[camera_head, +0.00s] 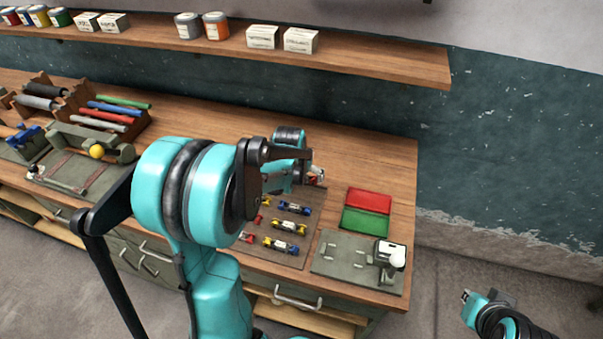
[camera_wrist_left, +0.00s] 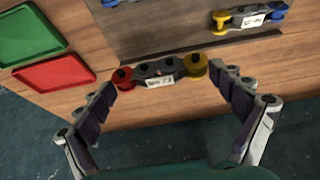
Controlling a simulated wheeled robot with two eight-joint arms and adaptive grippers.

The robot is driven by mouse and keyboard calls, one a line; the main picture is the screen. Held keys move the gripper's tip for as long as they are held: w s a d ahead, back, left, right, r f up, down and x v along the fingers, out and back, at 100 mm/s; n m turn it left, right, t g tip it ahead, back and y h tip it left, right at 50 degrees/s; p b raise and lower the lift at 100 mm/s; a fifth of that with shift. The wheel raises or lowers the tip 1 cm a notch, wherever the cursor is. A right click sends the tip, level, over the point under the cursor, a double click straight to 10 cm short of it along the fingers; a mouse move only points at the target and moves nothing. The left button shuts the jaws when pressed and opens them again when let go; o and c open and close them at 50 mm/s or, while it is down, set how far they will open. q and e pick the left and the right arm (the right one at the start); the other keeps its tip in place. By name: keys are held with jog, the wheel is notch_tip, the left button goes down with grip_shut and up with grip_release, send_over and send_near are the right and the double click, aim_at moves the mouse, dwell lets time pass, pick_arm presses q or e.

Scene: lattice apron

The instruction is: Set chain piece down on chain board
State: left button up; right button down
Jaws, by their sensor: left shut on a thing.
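A chain piece (camera_wrist_left: 160,72) with a red end, a yellow end and a white label is held between the fingers of my left gripper (camera_wrist_left: 170,78) in the left wrist view. In the head view only a small part of the piece (camera_head: 316,174) shows, beside my left gripper (camera_head: 312,180) near the board's far edge. The grey chain board (camera_head: 304,243) bears several chain pieces. In the wrist view the held piece appears over or beside the board's edge (camera_wrist_left: 160,32); its height is unclear. My right gripper (camera_head: 474,298) is off the bench at the lower right, its jaws unclear.
A red tray (camera_head: 370,199) and a green tray (camera_head: 366,221) lie right of the board. A grey plate (camera_head: 340,256) with a white-topped device (camera_head: 391,256) stands at the front right. Tool racks (camera_head: 75,105) fill the bench's left. A shelf (camera_head: 350,50) runs above.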

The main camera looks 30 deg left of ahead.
aim_at(302, 192)
pick_arm(q)
jog(key=shift+f+b, duration=2.75)
jog(key=shift+f, duration=0.95)
jog(key=o, duration=1.4)
jog(key=v, duration=1.2)
jog(key=s+d+f+m+t+h+b, duration=0.1)
jog(key=s+d+m+t, duration=0.1)
jog(key=s+d, duration=1.2)
jog(key=shift+s+d+m+t, duration=0.2)
jog(key=shift+m+t, duration=0.1)
jog(key=shift+t, duration=0.1)
